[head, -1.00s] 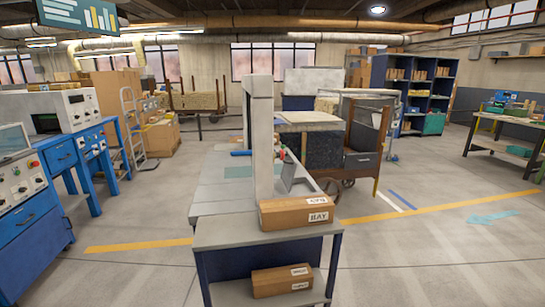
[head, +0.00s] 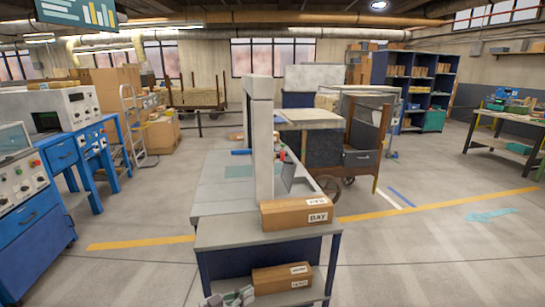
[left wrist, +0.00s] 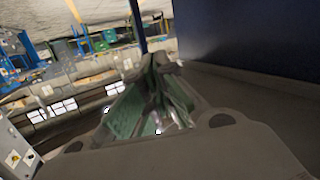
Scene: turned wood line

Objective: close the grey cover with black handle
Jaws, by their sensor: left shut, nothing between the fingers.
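A small grey panel (head: 287,177) stands tilted beside the tall pale grey column (head: 263,140) on the grey bench in the head view. It may be the grey cover, but I cannot make out a black handle on it. My left gripper (head: 241,296) shows at the bottom edge of the head view, low in front of the bench and left of the lower box. In the left wrist view its green-padded fingers (left wrist: 153,75) are shut with nothing between them. My right gripper is in neither view.
A brown box (head: 290,215) lies on the bench's near end, and another box (head: 283,278) lies on the shelf below. A wooden cart (head: 360,140) stands behind to the right. Blue machines (head: 60,155) stand at the left. The floor is clear on both sides.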

